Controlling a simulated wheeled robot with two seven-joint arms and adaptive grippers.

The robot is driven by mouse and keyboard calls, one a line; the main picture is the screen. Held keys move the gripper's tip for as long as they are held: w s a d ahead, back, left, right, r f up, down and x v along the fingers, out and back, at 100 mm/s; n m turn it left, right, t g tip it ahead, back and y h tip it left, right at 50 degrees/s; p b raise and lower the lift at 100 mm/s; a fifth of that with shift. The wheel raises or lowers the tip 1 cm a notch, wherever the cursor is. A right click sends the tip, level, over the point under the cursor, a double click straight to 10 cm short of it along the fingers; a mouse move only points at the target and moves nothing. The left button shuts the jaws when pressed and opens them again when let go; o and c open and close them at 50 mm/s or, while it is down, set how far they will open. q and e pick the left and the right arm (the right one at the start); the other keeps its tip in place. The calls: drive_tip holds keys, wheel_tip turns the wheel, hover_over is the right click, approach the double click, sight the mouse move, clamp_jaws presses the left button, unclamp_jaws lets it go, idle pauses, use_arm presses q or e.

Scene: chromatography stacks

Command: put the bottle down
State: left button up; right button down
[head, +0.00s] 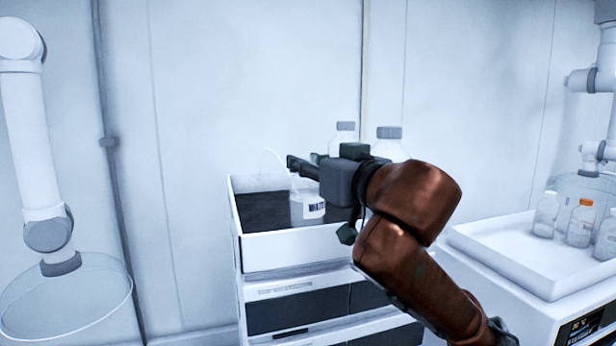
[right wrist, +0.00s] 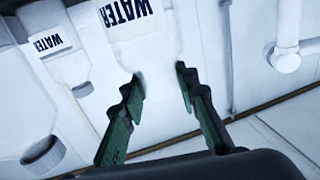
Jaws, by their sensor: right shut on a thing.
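The bottle (head: 308,208) is translucent white with a WATER label and a thin curved spout at its top left. It stands upright in or just above the white tray (head: 290,250) with a dark floor, close to the front wall. My right gripper (head: 302,168) is shut on its upper part. In the right wrist view, the bottle (right wrist: 145,48) lies between the two green fingers (right wrist: 160,88). The front wall hides its base, so I cannot tell whether it touches the floor. My left gripper is out of view.
Two grey-capped bottles, one (head: 345,128) farther left and one (head: 389,134) nearer, stand behind my right gripper. The tray tops a stack of white units with dark fronts. A white tray (head: 500,262) at right holds several bottles, one orange-capped (head: 581,222). The dark floor's left part is clear.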

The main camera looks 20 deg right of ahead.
sight(310, 180)
drive_tip(key=f, duration=0.1)
drive_tip(key=f+p, duration=0.1)
drive_tip(key=shift+w+d+f, duration=0.1)
drive_tip(key=shift+w+f, duration=0.1)
drive_tip(key=shift+f, duration=0.2)
drive_tip(key=shift+s+d+f+p, duration=0.1)
drive_tip(key=shift+f+p, duration=0.2)
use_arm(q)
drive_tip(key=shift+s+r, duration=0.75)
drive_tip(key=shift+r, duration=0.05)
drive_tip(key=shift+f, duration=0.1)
use_arm(e)
drive_tip(key=shift+f, duration=0.15)
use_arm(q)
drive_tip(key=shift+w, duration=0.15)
use_arm(e)
drive_tip(key=c, duration=1.5)
unclamp_jaws()
